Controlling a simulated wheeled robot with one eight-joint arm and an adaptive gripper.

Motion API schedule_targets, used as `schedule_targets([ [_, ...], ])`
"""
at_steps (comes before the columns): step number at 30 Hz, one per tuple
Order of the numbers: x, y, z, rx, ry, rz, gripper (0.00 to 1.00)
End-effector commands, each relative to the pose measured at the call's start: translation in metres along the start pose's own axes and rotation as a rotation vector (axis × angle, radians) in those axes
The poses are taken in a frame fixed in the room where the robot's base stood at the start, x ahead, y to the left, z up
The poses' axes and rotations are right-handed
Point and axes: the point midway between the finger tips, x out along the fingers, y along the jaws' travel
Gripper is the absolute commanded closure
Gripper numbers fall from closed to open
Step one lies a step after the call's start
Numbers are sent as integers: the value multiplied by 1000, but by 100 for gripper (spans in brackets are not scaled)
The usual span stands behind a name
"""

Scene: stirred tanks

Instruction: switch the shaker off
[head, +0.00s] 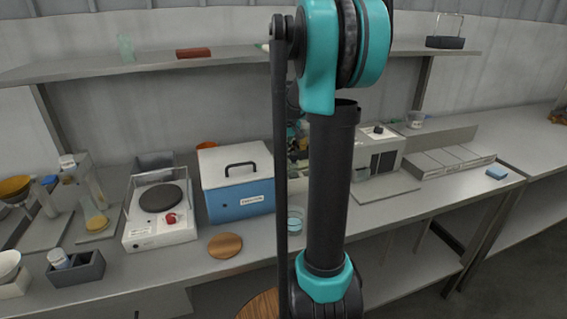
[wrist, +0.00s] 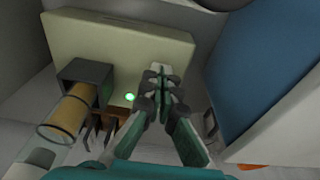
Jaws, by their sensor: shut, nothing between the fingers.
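A beige box-shaped device (wrist: 125,45), which looks like the shaker, fills the upper left of the wrist view. A green lamp (wrist: 129,97) glows on its near side. A dark square holder on it carries a tube with yellow-brown contents (wrist: 68,112). A small orange-brown part (wrist: 110,117) sits below the lamp, partly hidden by dark prongs; I cannot tell whether it is the switch. My gripper (wrist: 157,74) is shut and empty, its tips in front of the device, just right of the lamp. Contact cannot be told. In the head view my arm hides most of this spot.
A blue box with a white lid (head: 237,180) stands left of my arm and close right of my gripper in the wrist view (wrist: 262,75). A hotplate with a red knob (head: 160,212) stands farther left. A shelf (head: 230,55) runs above. Bench front right is fairly clear.

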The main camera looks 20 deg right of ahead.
Motion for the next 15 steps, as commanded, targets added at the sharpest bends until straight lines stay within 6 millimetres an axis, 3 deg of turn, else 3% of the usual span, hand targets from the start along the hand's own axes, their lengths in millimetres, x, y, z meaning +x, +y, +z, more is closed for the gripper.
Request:
schedule_targets([
  [8,2,0,0,0,0,0,100],
  [15,-12,0,-2,0,0,0,100],
])
